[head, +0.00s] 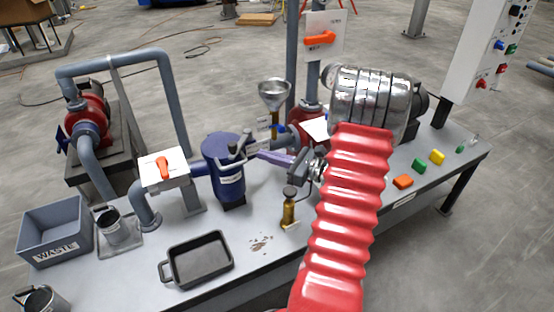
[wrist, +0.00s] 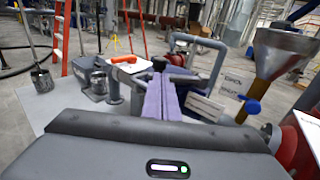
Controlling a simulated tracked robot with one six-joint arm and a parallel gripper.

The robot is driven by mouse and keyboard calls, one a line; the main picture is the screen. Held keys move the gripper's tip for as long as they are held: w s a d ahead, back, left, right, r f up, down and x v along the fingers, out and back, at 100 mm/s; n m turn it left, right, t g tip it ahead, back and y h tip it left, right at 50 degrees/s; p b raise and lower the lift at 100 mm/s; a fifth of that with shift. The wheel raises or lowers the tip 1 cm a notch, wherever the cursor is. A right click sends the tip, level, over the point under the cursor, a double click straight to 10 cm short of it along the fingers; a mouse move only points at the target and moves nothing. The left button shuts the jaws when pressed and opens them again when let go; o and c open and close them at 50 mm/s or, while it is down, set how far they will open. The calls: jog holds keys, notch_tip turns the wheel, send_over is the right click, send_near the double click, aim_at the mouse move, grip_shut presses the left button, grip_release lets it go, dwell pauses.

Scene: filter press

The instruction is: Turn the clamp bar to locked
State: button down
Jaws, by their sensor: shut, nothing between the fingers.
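The blue filter vessel (head: 224,168) stands upright on the bench, left of my gripper. A dark clamp bar (head: 237,153) with upright knobs lies across its lid; its exact angle is hard to tell. My gripper (head: 259,155) reaches in from the right with its purple fingers shut and empty. The fingertips are close to the right end of the bar; I cannot tell whether they touch. In the wrist view the shut fingers (wrist: 159,76) point forward, and a dark knob (wrist: 158,63) shows just beyond their tips. The fingers hide most of the vessel there.
A funnel (head: 273,95) and small label plates stand behind the fingers. A brass-coloured bottle (head: 288,212) stands below my gripper. A black tray (head: 200,260), an orange-handled valve (head: 163,168) and a grey waste bin (head: 56,232) are to the left.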

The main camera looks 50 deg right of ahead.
aim_at(236, 147)
jog(key=x, duration=0.8)
jog(key=shift+a, duration=0.1)
